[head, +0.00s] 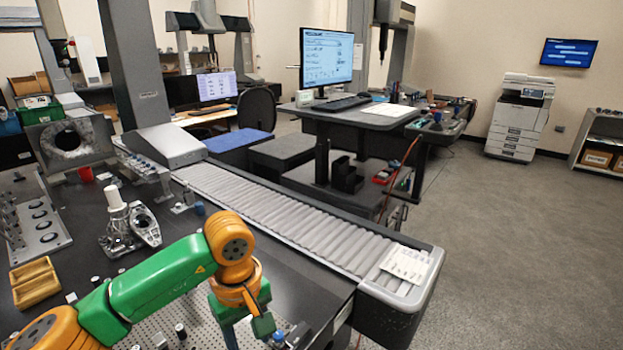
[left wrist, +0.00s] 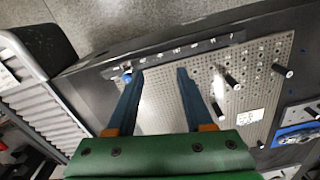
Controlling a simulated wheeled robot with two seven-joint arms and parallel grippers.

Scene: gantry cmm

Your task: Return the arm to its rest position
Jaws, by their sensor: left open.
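My left arm, green with orange joints, comes in from the left in the head view. Its left gripper (head: 248,330) hangs pointing down over the perforated plate (head: 185,310) near the front of the dark table; the lower end of one finger is cut off by the picture edge. In the left wrist view the left gripper (left wrist: 157,78) shows two blue fingers spread apart with nothing between them. Below them lies the perforated plate (left wrist: 215,70) with several dark pins. My right gripper is in neither view.
A roller conveyor (head: 290,220) runs along the table's right side. A white-topped metal fixture (head: 118,215), a ring part (head: 145,228) and a yellow wooden tray (head: 35,283) stand on the table left of the gripper. Open floor (head: 530,240) lies to the right.

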